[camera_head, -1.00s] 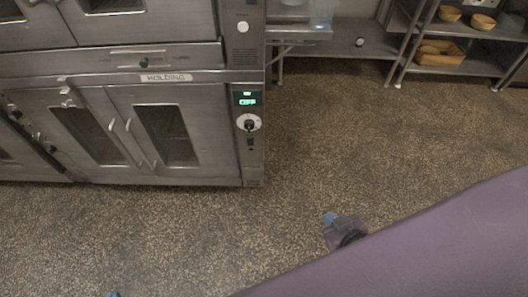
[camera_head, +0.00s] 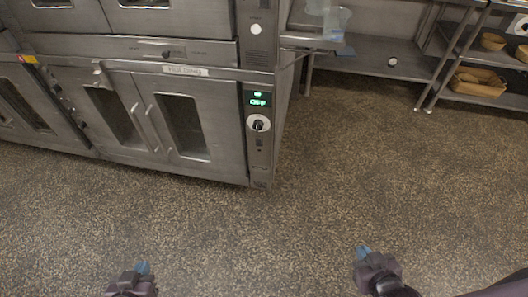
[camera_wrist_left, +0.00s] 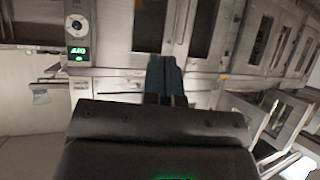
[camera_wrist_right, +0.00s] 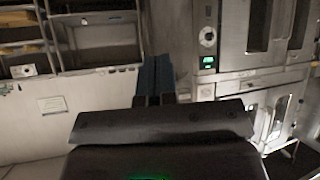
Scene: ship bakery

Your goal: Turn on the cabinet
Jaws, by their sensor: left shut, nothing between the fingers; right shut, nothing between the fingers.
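The steel holding cabinet (camera_head: 190,122) stands at the left in the head view, with two windowed doors shut. Its control panel on the right side has a green display (camera_head: 258,101) reading OFF and a round dial (camera_head: 259,123) with a dark knob below it. The panel also shows in the left wrist view (camera_wrist_left: 79,28) and the right wrist view (camera_wrist_right: 208,40). My left gripper (camera_head: 142,268) is shut and empty at the bottom of the head view, well apart from the cabinet. My right gripper (camera_head: 363,252) is shut and empty, lower right of the dial and apart from it.
An upper oven (camera_head: 150,20) sits above the cabinet. A steel table (camera_head: 375,62) with a clear container (camera_head: 330,20) stands to the right. A shelf rack (camera_head: 470,97) with baskets (camera_head: 478,82) is at far right. The speckled floor (camera_head: 270,225) in front is clear.

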